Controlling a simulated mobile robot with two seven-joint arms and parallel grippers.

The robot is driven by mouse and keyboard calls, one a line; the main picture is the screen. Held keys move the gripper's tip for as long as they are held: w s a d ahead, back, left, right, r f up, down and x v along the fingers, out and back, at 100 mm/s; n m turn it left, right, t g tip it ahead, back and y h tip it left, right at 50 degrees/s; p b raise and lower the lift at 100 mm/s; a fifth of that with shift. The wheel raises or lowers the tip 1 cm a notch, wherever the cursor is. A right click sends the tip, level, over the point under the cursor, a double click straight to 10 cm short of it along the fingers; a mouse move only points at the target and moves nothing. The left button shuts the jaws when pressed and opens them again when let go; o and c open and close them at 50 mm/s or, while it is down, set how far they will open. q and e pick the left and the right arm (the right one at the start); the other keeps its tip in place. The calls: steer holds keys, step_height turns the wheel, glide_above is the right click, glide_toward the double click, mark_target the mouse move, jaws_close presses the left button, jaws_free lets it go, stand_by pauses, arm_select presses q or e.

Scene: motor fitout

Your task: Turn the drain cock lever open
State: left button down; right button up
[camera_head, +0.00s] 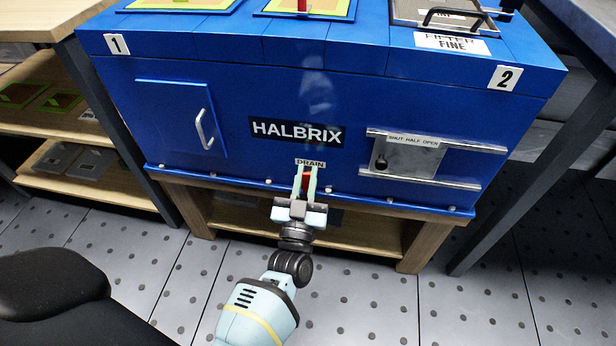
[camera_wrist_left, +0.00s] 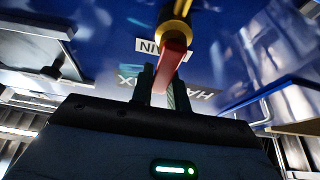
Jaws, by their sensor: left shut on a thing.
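The drain cock lever is a red bar (camera_wrist_left: 172,62) on a brass-coloured cock body (camera_wrist_left: 176,22) in the left wrist view. In the head view a bit of the red lever (camera_head: 306,179) shows just below the DRAIN label (camera_head: 310,163), low on the blue machine's front. My left gripper (camera_head: 305,183) reaches up to it from below. It also shows in the left wrist view (camera_wrist_left: 162,88), with the lever's end between its fingers. It is shut on the lever. The fingers hide part of the lever in the head view. My right gripper is not in view.
The blue HALBRIX machine (camera_head: 230,165) stands on a wooden bench (camera_head: 408,245). A door with a handle (camera_head: 204,129) is left of the drain, and a sliding plate with a knob (camera_head: 410,158) is right. Shelves (camera_head: 90,185) stand at left. The tiled floor (camera_head: 370,300) in front is clear.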

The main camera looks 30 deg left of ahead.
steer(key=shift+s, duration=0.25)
arm_select(q)
steer(key=c, duration=1.4)
jaws_free()
steer(key=shift+o, duration=0.2)
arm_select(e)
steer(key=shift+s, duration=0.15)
